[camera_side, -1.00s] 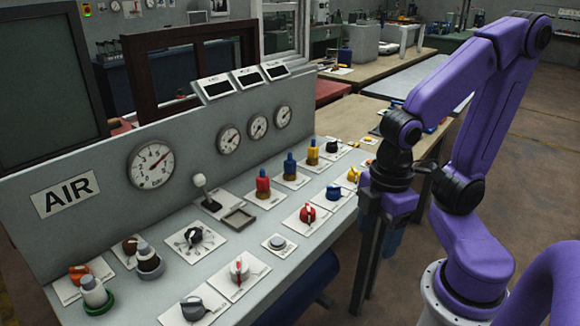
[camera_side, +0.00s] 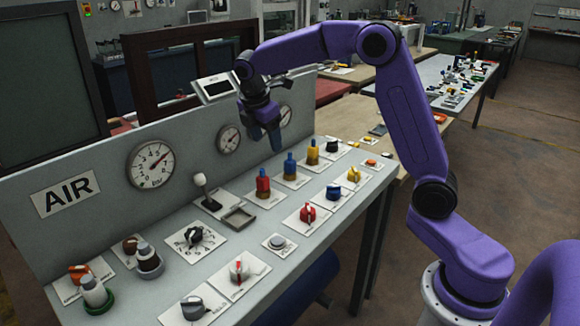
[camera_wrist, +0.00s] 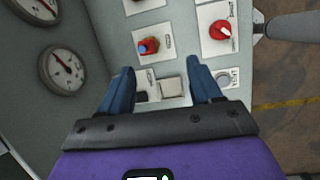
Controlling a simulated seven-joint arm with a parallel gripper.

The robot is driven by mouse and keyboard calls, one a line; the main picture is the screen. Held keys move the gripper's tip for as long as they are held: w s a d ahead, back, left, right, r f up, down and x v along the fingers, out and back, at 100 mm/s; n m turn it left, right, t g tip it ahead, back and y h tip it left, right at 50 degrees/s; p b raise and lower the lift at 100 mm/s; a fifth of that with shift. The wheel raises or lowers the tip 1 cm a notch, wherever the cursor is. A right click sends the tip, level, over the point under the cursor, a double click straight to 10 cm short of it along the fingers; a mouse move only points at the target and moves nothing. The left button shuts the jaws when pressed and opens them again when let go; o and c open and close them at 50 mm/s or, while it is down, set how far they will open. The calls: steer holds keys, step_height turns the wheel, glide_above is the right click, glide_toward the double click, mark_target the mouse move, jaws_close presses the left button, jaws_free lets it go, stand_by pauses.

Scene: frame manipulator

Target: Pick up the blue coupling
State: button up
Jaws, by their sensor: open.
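A blue coupling (camera_side: 290,168) stands upright on a white plate on the panel's desk, between a red coupling with a blue top (camera_side: 263,184) and a yellow coupling with a blue top (camera_side: 313,153). My gripper (camera_side: 266,140) hangs above the desk, in front of the gauges, higher than the couplings and apart from them. It points down, open and empty. In the wrist view the open fingers (camera_wrist: 160,68) frame the desk, with the red coupling (camera_wrist: 147,46) beyond their tips. The blue coupling is not clearly visible there.
The upright panel with gauges (camera_side: 152,165) stands close behind my gripper. A lever with a white knob (camera_side: 200,180), a small square tray (camera_side: 238,218), a red knob (camera_side: 307,213) and a yellow knob (camera_side: 353,175) surround the couplings. The air above the desk's front is free.

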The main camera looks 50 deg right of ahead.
glide_toward(288, 158)
steer(key=a+r, duration=0.4)
steer(key=r, duration=0.1)
steer(key=d+h, duration=0.1)
steer(key=shift+n+g, duration=0.4)
steer(key=x, duration=1.8)
steer(key=shift+w, duration=0.25)
steer(key=shift+c, duration=0.3)
steer(key=c, duration=1.1)
steer(key=shift+r, duration=0.15)
